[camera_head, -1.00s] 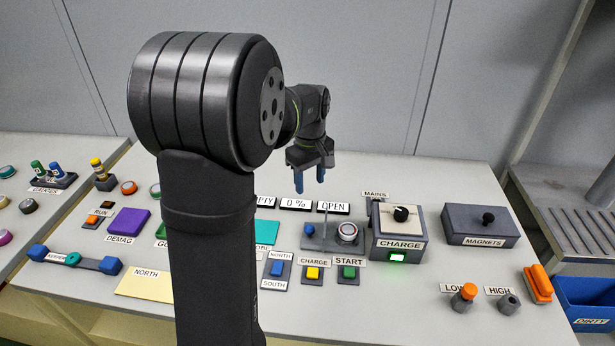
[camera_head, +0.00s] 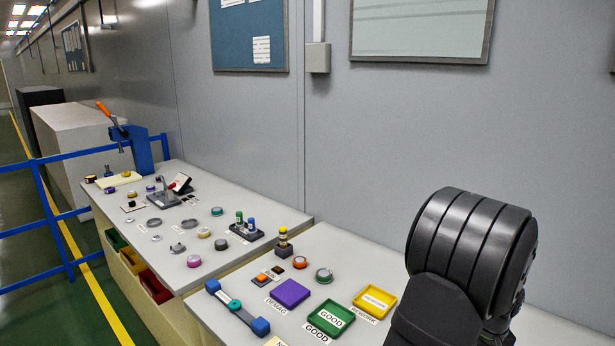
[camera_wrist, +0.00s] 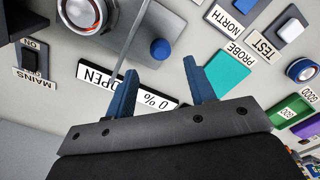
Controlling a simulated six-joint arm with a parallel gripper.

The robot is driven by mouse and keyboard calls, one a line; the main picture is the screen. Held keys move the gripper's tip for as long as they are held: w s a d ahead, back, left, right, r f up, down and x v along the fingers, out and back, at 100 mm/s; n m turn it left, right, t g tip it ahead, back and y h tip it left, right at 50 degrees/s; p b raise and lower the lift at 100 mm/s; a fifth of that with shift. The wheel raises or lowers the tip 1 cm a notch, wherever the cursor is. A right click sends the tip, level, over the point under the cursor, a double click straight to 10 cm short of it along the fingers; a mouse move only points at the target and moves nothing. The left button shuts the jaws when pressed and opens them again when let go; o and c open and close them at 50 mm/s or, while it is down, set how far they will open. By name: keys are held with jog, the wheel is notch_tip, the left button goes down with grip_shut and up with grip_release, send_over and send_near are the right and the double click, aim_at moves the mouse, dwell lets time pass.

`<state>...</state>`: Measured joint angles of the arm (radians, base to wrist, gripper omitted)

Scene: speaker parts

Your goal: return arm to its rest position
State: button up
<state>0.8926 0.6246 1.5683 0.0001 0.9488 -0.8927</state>
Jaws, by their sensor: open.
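My gripper (camera_wrist: 165,95) shows in the wrist view with its two blue fingers apart and nothing between them. It hangs over the bench, with the OPEN label (camera_wrist: 97,78) and the 0 % label (camera_wrist: 155,101) beneath and beside the fingers. In the head view only a black part of my arm shows at the lower right; the gripper is outside that view.
The wrist view shows a blue knob (camera_wrist: 160,49), a teal PROBE pad (camera_wrist: 227,73) and a MAINS switch (camera_wrist: 30,60) close by. The head view shows a green GOOD tray (camera_head: 331,318), a yellow tray (camera_head: 374,301) and a purple DEMAG pad (camera_head: 290,292). A blue press (camera_head: 140,150) stands farther left.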

notch_tip(320, 180, down, 6)
jog(key=shift+f, duration=0.2)
jog(key=shift+r, duration=0.1)
dwell(0.3)
notch_tip(320, 180, up, 17)
jog(key=shift+r, duration=0.15)
dwell(0.4)
jog(key=shift+f, duration=8.7)
jog(key=shift+s+d+f, duration=0.1)
jog(key=shift+s+d, duration=0.1)
jog(key=shift+s, duration=0.05)
